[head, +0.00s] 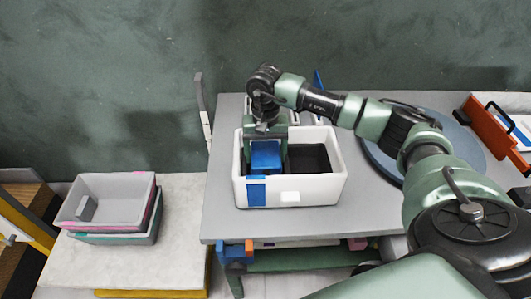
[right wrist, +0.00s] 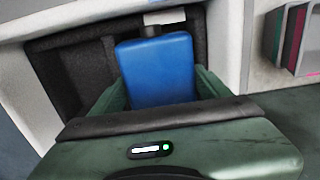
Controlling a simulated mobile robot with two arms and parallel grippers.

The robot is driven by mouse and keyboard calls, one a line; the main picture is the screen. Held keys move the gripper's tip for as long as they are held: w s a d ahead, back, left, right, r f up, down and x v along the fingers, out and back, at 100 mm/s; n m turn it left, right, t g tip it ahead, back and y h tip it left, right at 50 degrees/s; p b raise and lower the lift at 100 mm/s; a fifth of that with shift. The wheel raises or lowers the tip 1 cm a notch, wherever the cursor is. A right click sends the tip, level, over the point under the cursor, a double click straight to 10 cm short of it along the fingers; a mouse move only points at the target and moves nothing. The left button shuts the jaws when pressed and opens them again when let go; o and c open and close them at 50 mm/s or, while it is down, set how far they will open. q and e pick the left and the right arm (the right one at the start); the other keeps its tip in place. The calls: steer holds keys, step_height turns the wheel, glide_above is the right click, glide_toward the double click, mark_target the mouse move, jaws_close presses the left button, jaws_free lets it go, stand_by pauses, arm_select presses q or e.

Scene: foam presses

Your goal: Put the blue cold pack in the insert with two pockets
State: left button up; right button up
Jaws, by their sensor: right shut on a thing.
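The blue cold pack (head: 265,156) is held in my right gripper (head: 265,140), inside the outline of the white box at its left half. In the right wrist view the pack (right wrist: 157,70) stands between the two green fingers of the gripper (right wrist: 157,85), which are shut on it. The dark insert (head: 308,158) lies inside the white box; its right part shows bare in the head view. Dark insert walls (right wrist: 75,85) also show beside the pack in the right wrist view. The pack's lower end is hidden, so I cannot tell how deep it sits. My left gripper is not in view.
The white box (head: 318,191) with a blue stripe stands on the grey table (head: 228,222). Stacked grey, pink and green trays (head: 110,200) are on a pale bench at left. A round blue-grey plate (head: 382,160) and an orange press part (head: 490,128) are at right.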

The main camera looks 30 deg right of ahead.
steer(key=shift+f, duration=0.2)
steer(key=o, duration=1.8)
steer(key=shift+c, duration=0.2)
steer(key=shift+r, duration=0.55)
step_height(320, 180, up, 7)
steer(key=shift+f+b, duration=0.1)
steer(key=shift+b, duration=0.9)
steer(key=shift+s, duration=0.1)
